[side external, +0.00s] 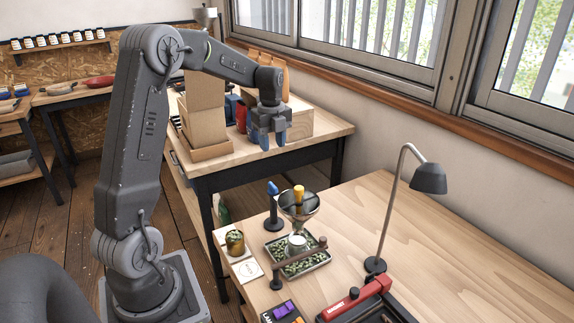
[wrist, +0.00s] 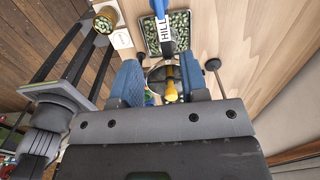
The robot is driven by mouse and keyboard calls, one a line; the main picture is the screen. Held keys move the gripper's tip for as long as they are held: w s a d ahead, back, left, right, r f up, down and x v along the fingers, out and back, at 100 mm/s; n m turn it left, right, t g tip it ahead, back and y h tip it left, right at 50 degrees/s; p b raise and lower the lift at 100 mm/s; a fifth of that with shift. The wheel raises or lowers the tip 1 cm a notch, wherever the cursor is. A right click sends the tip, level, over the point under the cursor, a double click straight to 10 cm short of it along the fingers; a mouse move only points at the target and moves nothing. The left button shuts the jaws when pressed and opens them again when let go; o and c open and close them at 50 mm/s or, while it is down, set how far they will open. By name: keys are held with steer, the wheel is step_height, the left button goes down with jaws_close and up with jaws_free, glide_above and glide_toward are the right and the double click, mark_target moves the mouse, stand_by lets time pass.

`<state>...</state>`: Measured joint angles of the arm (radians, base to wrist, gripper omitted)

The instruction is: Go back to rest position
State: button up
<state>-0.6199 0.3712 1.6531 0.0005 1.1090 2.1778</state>
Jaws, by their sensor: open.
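My gripper (side external: 269,138) is high above the work, pointing down, with its two blue fingers apart and nothing between them. In the side view it hangs in front of the back bench, clear of everything below. The wrist view also shows my gripper (wrist: 162,72), its fingers spread to either side of a metal funnel lower down. The funnel (side external: 299,210) stands over a tray (side external: 327,262) of green beans, and a yellow-handled tool (side external: 298,193) sits in it. A white cup (side external: 297,244) is below the funnel.
A blue-topped stand (side external: 273,205), a jar of beans (side external: 235,242), a desk lamp (side external: 428,178) and a red-handled device (side external: 354,300) surround the tray. Cardboard boxes (side external: 204,118) stand on the back bench. The wooden table's right side (side external: 480,250) is clear.

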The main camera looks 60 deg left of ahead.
steer(key=s+d+r+n+t, duration=0.15)
steer(key=d+r+n, duration=0.3)
steer(key=d, duration=0.45)
steer(key=s+d+r+n+t, duration=0.1)
steer(key=s+d+n+t, duration=0.1)
steer(key=s+d+n, duration=0.4)
steer(key=s+d+r+n+t, duration=0.1)
steer(key=s+d+n+t, duration=0.1)
steer(key=s+d+n, duration=0.5)
steer(key=s+d, duration=0.4)
steer(key=shift+d+r, duration=0.3)
steer(key=shift+d, duration=0.05)
